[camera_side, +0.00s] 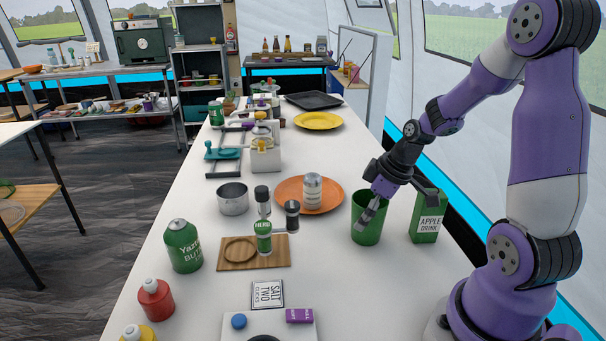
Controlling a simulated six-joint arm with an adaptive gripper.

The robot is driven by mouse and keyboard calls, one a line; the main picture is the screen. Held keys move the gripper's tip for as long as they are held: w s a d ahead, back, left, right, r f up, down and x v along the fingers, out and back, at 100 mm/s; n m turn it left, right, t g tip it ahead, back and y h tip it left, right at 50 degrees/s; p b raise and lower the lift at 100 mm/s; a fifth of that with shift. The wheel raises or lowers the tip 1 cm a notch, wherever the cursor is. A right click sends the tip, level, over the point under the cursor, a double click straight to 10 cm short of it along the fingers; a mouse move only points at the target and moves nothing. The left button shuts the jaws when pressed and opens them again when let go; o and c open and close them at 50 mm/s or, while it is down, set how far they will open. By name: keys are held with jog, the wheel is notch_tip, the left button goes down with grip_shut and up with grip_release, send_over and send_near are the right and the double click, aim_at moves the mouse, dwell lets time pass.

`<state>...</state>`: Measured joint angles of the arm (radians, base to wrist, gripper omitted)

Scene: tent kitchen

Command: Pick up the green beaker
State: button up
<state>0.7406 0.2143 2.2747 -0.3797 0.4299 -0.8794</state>
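The green beaker (368,233) stands upright on the white table, right of the orange plate. My gripper (369,212) reaches down to it from the upper right. A light grey finger shows against the beaker's green wall, overlapping its rim and upper part in this view. I cannot tell whether the finger touches the beaker. The other finger is not clearly seen, so how far the gripper is open is unclear.
A green apple drink carton (428,218) stands close right of the beaker. The orange plate (290,197) with a pale can (312,190) lies to the left. A dark-topped shaker (292,216) and a herb jar (263,237) stand nearer. The table in front of the beaker is clear.

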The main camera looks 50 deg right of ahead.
jog(key=c, duration=0.5)
